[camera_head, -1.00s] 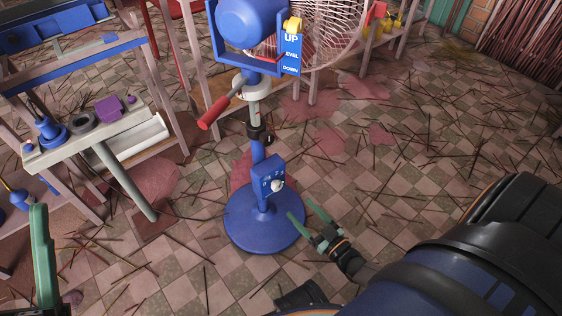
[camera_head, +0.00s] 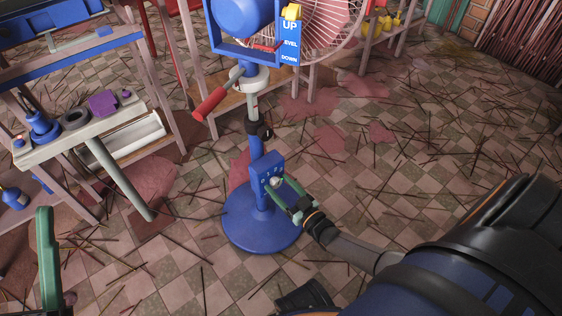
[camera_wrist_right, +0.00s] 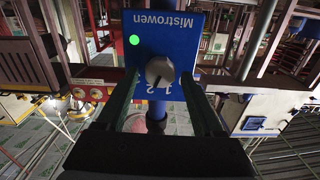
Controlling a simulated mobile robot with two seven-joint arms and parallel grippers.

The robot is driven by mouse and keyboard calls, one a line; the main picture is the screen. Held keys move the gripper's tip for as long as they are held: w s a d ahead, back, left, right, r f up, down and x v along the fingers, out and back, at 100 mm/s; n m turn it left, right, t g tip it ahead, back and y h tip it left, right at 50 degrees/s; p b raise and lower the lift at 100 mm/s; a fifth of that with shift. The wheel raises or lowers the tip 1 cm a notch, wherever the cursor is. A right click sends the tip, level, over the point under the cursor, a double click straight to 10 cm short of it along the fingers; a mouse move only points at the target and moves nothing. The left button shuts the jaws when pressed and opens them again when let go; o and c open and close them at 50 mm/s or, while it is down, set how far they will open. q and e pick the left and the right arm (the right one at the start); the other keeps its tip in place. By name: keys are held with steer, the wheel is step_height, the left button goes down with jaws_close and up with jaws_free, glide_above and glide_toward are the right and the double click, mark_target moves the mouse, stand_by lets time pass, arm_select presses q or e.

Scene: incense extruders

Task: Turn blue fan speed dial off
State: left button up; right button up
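The blue fan (camera_head: 245,18) stands on a blue pole with a round base (camera_head: 262,228). Its blue control box (camera_head: 266,165) is low on the pole and carries a pale speed dial (camera_head: 275,182). In the right wrist view the box (camera_wrist_right: 190,50) appears upside down, with a lit green light (camera_wrist_right: 134,40) and the grey dial (camera_wrist_right: 160,71) near the digits 1 and 2. My right gripper (camera_head: 280,188) is open, its green fingers on either side of the dial, with gaps showing. Only part of my left gripper (camera_head: 46,262) shows, at the lower left.
A worktable (camera_head: 135,106) with a purple block (camera_head: 103,103) and blue parts stands to the left. A red-handled crank (camera_head: 210,103) sticks out from the pole above the box. Thin sticks litter the tiled floor, which is otherwise open at right.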

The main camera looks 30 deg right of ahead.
jaws_close()
stand_by(0.3)
stand_by(0.3)
steer(key=n, duration=0.3)
steer(key=shift+s+a+n, duration=0.1)
steer(key=shift+n, duration=0.3)
steer(key=n, duration=0.3)
steer(key=shift+f+n, duration=0.1)
steer(key=shift+n, duration=0.3)
steer(key=n, duration=0.4)
steer(key=shift+a, duration=0.1)
steer(key=shift+f+n, duration=0.15)
steer(key=shift+n, duration=1.95)
